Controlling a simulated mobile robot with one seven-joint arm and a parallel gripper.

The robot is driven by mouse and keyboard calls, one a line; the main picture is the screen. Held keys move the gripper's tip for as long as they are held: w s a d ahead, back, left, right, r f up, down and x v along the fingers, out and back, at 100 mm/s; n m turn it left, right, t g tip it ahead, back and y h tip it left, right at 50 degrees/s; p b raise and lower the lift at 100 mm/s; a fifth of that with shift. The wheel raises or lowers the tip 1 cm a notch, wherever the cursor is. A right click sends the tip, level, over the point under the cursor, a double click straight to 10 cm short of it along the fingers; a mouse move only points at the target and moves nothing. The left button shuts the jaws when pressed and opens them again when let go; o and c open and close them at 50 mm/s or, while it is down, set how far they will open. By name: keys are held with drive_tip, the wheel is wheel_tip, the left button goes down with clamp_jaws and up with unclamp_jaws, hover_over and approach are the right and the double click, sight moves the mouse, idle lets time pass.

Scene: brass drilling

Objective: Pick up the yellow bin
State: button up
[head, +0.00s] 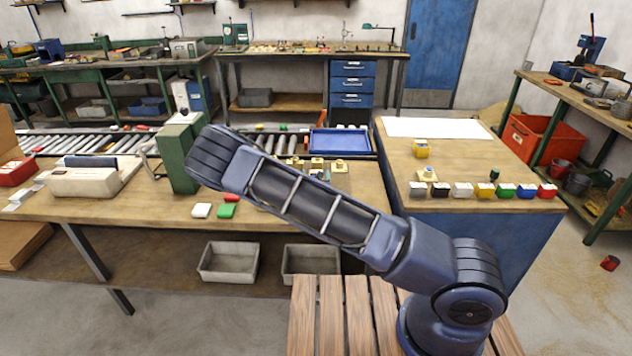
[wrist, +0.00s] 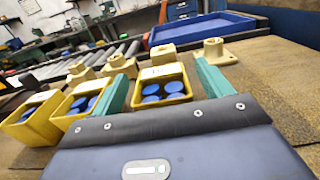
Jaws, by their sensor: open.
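In the wrist view, a small yellow bin (wrist: 160,102) holding several blue discs stands upright between the two teal fingers of my gripper (wrist: 163,72). The gripper is open, with one finger on each side of this bin; whether either finger touches it I cannot tell. Two similar yellow bins with blue discs stand to the left, the nearer one (wrist: 82,105) beside the left finger and another (wrist: 35,120) farther left.
Cream flanged parts (wrist: 213,50) stand behind the bins, with a blue tray (wrist: 205,27) beyond. In the head view, a green machine (head: 180,155) stands left of my arm. The right-hand table carries a row of small coloured blocks (head: 505,190) and a yellow object (head: 421,148).

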drive_tip(key=shift+w, duration=0.4)
drive_tip(key=c, duration=1.1)
wheel_tip(320, 180, up, 20)
